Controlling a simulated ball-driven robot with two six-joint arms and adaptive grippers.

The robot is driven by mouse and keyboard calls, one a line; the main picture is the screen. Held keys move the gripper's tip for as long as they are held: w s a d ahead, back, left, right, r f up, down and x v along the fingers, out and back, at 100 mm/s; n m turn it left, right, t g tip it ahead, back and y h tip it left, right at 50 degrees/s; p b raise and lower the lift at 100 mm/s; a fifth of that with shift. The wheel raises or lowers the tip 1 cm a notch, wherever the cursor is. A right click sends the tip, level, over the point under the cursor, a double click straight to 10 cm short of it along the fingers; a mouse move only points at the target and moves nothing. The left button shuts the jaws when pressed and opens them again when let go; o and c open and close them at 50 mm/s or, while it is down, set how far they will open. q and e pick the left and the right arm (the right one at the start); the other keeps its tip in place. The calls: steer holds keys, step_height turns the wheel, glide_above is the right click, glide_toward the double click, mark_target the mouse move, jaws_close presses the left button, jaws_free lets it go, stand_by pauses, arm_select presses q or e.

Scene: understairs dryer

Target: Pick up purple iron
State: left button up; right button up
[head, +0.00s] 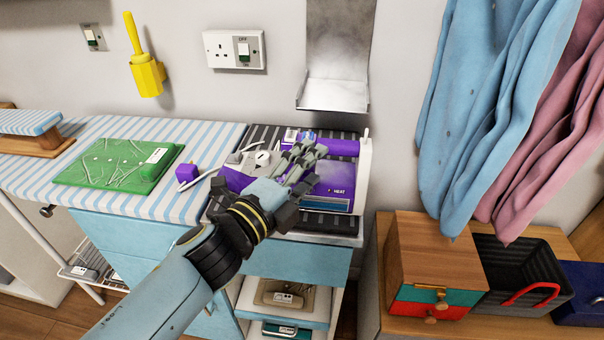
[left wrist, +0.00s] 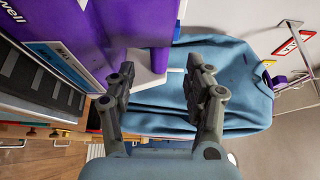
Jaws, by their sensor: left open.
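The purple iron (head: 335,182) sits on the dark ribbed pad (head: 342,224) on top of the blue cabinet. Its purple handle bar (head: 340,147) runs along the back. My left gripper (head: 308,152) is over the iron and hides part of its middle. In the left wrist view the gripper (left wrist: 160,78) is open with nothing between its fingers. The purple iron body (left wrist: 60,30) is on the left there, and the purple handle (left wrist: 150,22) lies beyond the fingertips. I cannot tell whether the fingers touch the iron. My right gripper is not in view.
A green board (head: 115,165) and a purple plug (head: 187,173) lie on the striped cover to the left. A metal holder (head: 333,92) is on the wall behind. Blue cloth (head: 490,100) hangs at the right, above a wooden drawer box (head: 430,250).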

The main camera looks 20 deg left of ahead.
mark_target(332, 145)
arm_select(q)
steer(key=x, duration=0.7)
steer(key=shift+w+f, duration=0.1)
steer(key=shift+w, duration=0.3)
jaws_close()
